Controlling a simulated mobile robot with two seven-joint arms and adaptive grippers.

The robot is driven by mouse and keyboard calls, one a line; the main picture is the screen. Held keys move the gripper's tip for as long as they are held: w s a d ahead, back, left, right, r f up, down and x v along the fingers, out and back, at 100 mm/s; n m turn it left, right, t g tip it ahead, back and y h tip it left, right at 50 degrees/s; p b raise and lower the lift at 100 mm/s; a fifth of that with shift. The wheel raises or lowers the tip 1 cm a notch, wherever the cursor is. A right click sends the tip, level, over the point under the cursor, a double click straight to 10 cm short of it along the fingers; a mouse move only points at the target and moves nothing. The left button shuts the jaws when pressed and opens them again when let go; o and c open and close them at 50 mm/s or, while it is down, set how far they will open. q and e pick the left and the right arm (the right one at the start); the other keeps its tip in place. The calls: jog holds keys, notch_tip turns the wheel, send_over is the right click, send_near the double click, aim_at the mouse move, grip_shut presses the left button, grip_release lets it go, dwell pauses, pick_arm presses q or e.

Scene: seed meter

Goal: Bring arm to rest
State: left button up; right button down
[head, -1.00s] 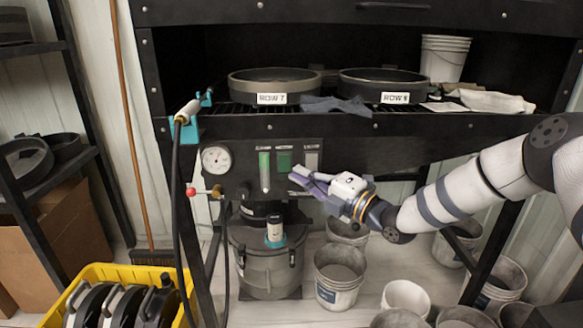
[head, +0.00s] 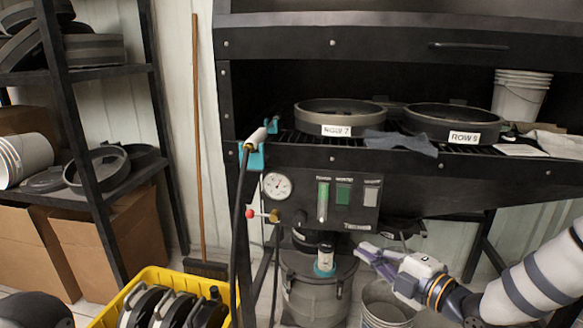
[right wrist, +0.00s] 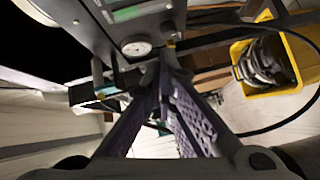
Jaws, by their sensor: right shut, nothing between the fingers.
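My right gripper (head: 368,254) is in the lower right of the head view, in front of the bench just below the control panel (head: 338,200). Its purple fingers are shut and empty. In the right wrist view, the fingers (right wrist: 160,75) come together at the tips, with the round gauge (right wrist: 137,48) beyond them. My right arm reaches in from the right edge and appears clear of the bench. A dark rounded shape at the lower left edge of the head view may be part of my left arm; no left gripper shows.
A yellow crate (head: 155,275) with discs stands at the lower left. A black hose (head: 238,220) hangs at the bench's left corner. Grey canister (head: 315,290) and bucket (head: 385,305) sit below. Rings labelled ROW 7 (head: 340,115) and another ring (head: 452,120) lie on the bench.

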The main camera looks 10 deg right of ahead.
jog(key=s+a+f+m+g+h+p, duration=0.1)
jog(key=s+a+f+m+g+h, duration=0.3)
jog(key=s+f+m+g, duration=1)
pick_arm(q)
jog(key=shift+t, duration=0.7)
jog(key=w+r+p, duration=0.1)
jog(key=w+r, duration=0.2)
jog(key=shift+w+r+p, duration=0.3)
jog(key=shift+w+r, duration=0.05)
pick_arm(e)
jog(key=s+d+f+m+g+h, duration=0.1)
jog(key=s+m, duration=0.1)
jog(key=s, duration=1)
jog(key=s+d+f+m+g+h, duration=0.1)
jog(key=s+d+f+m, duration=0.1)
jog(key=s, duration=1)
jog(key=s+d+f+m+g+h, duration=0.1)
jog(key=s+f+m+h, duration=0.1)
jog(key=s, duration=1)
jog(key=shift+s+d+f+m, duration=0.15)
jog(key=shift+f+m, duration=0.1)
jog(key=shift+m, duration=0.45)
